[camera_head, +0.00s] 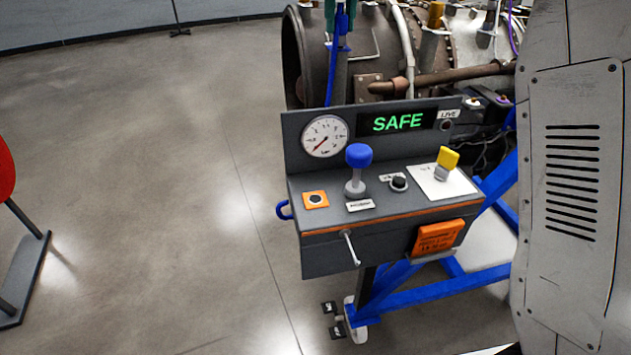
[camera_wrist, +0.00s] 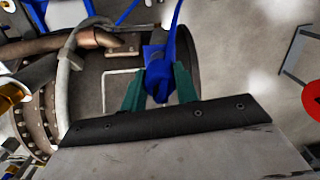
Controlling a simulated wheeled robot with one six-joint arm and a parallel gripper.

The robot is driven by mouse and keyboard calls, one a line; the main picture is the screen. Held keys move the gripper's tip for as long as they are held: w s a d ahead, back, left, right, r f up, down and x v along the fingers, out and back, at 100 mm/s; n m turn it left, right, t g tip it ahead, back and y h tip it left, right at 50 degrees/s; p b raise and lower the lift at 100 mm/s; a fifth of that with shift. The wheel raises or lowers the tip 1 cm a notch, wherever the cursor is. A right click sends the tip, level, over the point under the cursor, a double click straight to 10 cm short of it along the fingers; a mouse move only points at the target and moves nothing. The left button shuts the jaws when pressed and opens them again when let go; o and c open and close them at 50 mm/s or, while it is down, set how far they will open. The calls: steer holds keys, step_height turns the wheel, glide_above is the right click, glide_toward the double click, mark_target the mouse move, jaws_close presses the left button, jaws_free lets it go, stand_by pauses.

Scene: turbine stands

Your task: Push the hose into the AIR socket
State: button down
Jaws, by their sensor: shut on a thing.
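My gripper (camera_wrist: 159,92) has green fingers, shut on the blue hose (camera_wrist: 157,75) in the wrist view. The hose's thin blue part runs up from the fingers there. In the head view my gripper (camera_head: 340,24) is at the top, in front of the turbine and above the control stand, and the blue hose (camera_head: 331,78) hangs down behind the panel. I cannot make out a socket marked AIR. Two small black tags (camera_head: 329,308) with unclear white lettering are low by the stand's leg.
The grey control stand (camera_head: 330,262) has a gauge (camera_head: 324,136), a display reading SAFE (camera_head: 397,122), a blue-topped lever (camera_head: 358,160) and a yellow switch (camera_head: 446,159). The brown turbine (camera_head: 303,50) is behind. Open floor (camera_head: 150,150) lies to the left.

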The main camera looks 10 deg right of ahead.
mark_target(340, 14)
steer(key=c, duration=0.8)
jaws_free()
steer(key=shift+c, duration=0.2)
steer(key=shift+r, duration=3.45)
steer(key=f, duration=0.5)
steer(key=shift+s+d+f, duration=0.15)
steer(key=shift+s+f, duration=0.1)
steer(key=shift+s, duration=0.05)
steer(key=s+d+f+m, duration=0.1)
steer(key=s+d+f, duration=0.3)
steer(key=s, duration=1)
steer(key=s+d+f+m+t, duration=0.1)
steer(key=s+d+f, duration=0.3)
steer(key=s, duration=1)
steer(key=s+d+f+m, duration=0.1)
steer(key=s+d+f, duration=0.3)
steer(key=s+f, duration=0.4)
steer(key=s, duration=0.7)
steer(key=shift+d, duration=0.25)
